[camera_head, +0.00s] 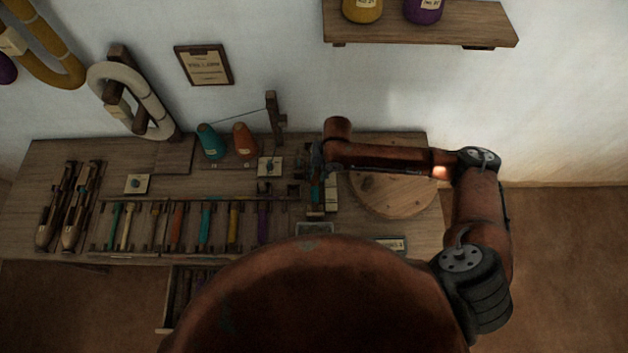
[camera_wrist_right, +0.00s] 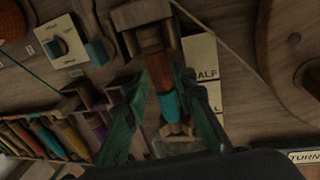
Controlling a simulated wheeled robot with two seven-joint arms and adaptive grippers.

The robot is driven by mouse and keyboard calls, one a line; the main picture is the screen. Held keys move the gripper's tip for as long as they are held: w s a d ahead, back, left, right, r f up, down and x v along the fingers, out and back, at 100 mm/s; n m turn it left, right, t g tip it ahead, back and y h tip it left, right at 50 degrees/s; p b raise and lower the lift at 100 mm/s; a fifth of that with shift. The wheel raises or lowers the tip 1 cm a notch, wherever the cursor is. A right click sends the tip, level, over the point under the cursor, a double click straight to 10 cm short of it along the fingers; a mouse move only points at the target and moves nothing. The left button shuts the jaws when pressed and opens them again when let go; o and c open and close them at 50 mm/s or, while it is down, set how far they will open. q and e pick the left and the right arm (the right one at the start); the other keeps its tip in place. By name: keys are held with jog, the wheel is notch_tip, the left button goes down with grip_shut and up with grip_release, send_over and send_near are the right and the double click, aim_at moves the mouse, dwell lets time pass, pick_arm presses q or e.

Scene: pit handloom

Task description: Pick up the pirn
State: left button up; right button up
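In the right wrist view a pirn (camera_wrist_right: 155,66) with an orange-brown upper part and a teal lower part stands out near the middle, its top end at a wooden block. My right gripper (camera_wrist_right: 161,82) has its two teal fingers on either side of the pirn, with narrow gaps showing. I cannot tell whether either finger touches it. In the head view my right gripper (camera_head: 317,168) is over the table, left of the round wooden board, and mostly hides what is under it. My left gripper is not in view.
The wooden table (camera_head: 50,160) carries a rack of several coloured pirns (camera_head: 205,225), two shuttles (camera_head: 75,205) at the left, and teal (camera_head: 210,141) and orange (camera_head: 244,141) yarn cones at the back. A round board (camera_head: 395,195) lies right of my gripper. An open drawer (camera_head: 172,313) juts out in front.

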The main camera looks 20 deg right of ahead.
jog(key=shift+a+f, duration=0.2)
jog(key=shift+f, duration=0.7)
jog(key=shift+w+f, duration=0.1)
jog(key=shift+f, duration=0.2)
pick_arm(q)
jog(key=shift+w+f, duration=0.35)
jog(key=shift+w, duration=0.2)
pick_arm(e)
grip_shut()
jog(key=shift+r, duration=0.1)
